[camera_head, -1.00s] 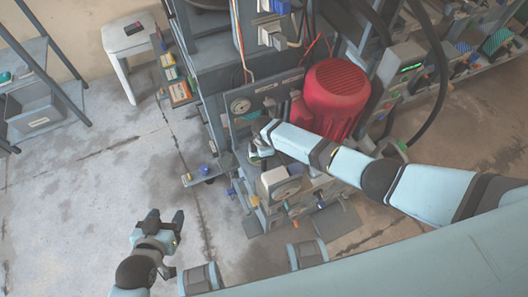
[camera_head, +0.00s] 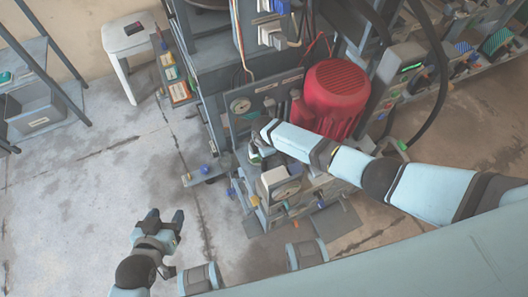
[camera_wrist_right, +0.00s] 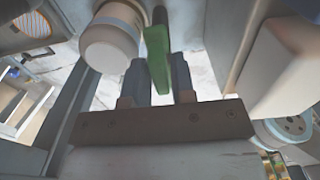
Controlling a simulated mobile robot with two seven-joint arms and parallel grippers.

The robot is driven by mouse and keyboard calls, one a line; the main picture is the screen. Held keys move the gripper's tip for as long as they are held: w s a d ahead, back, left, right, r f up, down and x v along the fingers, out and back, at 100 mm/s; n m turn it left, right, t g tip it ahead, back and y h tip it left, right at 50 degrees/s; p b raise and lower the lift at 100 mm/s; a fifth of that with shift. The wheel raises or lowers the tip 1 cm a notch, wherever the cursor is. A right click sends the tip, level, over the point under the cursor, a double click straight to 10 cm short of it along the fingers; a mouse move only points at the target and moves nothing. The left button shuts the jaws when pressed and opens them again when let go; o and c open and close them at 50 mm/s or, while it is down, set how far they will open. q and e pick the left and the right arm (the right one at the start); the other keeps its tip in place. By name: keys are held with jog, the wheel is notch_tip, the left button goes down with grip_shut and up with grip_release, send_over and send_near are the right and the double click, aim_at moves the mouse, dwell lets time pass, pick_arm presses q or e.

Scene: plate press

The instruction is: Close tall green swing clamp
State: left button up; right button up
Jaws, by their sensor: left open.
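The green swing clamp shows in the right wrist view as an upright green bar (camera_wrist_right: 158,55), with its lower end between my right gripper's two dark fingers. My left gripper (camera_head: 165,219) is open and empty, low at the left over the bare floor.
A red motor (camera_head: 337,95) stands just behind my right forearm. A white stool (camera_head: 130,38) and a shelf (camera_head: 38,115) stand at the left. The left floor is clear.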

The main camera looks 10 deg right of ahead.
jog(key=shift+o, duration=1.1)
jog(key=shift+r, duration=0.3)
pick_arm(q)
jog(key=r+p, duration=0.1)
jog(key=p, duration=0.2)
jog(key=shift+s+r+p, duration=0.1)
jog(key=shift+r+p, duration=0.15)
jog(key=shift+p, duration=0.05)
pick_arm(e)
notch_tip(320, 180, up, 13)
jog(key=shift+r, duration=0.15)
pick_arm(q)
jog(key=shift+a+f, duration=0.1)
jog(key=shift+a, duration=0.15)
